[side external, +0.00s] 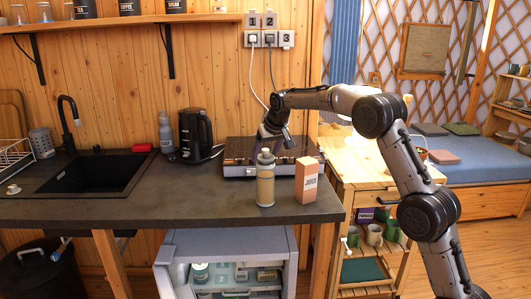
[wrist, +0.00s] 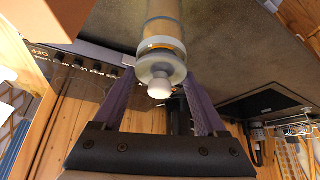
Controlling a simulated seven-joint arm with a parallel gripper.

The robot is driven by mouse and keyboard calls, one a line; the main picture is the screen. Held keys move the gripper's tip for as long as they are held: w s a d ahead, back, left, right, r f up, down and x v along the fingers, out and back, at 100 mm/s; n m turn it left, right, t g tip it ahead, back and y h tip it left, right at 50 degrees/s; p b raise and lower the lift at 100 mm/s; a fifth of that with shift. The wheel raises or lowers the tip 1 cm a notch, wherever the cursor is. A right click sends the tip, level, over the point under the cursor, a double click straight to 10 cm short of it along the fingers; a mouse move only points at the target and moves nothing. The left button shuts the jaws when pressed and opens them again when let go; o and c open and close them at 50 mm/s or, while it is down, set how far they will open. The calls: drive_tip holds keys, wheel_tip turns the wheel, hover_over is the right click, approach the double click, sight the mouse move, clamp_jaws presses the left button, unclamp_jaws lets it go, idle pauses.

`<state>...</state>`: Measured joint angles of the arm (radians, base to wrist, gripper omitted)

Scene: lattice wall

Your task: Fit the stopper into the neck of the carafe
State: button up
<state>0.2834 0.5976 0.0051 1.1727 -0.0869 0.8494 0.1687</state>
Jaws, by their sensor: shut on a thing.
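The carafe (side external: 265,185) is a tall tan bottle with a pale top, standing upright near the front of the dark counter. In the wrist view its body (wrist: 166,14) runs up out of the frame, with an orange band near its neck. The stopper (wrist: 159,86), a pale disc with a rounded white knob, lines up with the neck. My gripper (wrist: 161,72) is shut on the stopper, its purple fingers on either side of it. In the side view my gripper (side external: 266,147) is directly above the carafe. Whether the stopper is seated or just above the neck I cannot tell.
An orange-brown box (side external: 306,180) stands close to the right of the carafe. A dark hob (side external: 238,157) is behind, with a black kettle (side external: 195,135) and a grey bottle (side external: 166,137) to its left. The counter left of the carafe is clear up to the sink (side external: 92,174).

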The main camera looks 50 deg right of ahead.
drive_tip(key=shift+f, duration=0.2)
drive_tip(key=o, duration=1.3)
drive_tip(key=shift+c, duration=0.2)
drive_tip(key=shift+f, duration=0.1)
drive_tip(key=shift+s+f, duration=0.1)
drive_tip(key=shift+s+a+r, duration=0.1)
drive_tip(key=shift+r, duration=0.25)
drive_tip(key=shift+w, duration=0.25)
drive_tip(key=shift+r, duration=0.3)
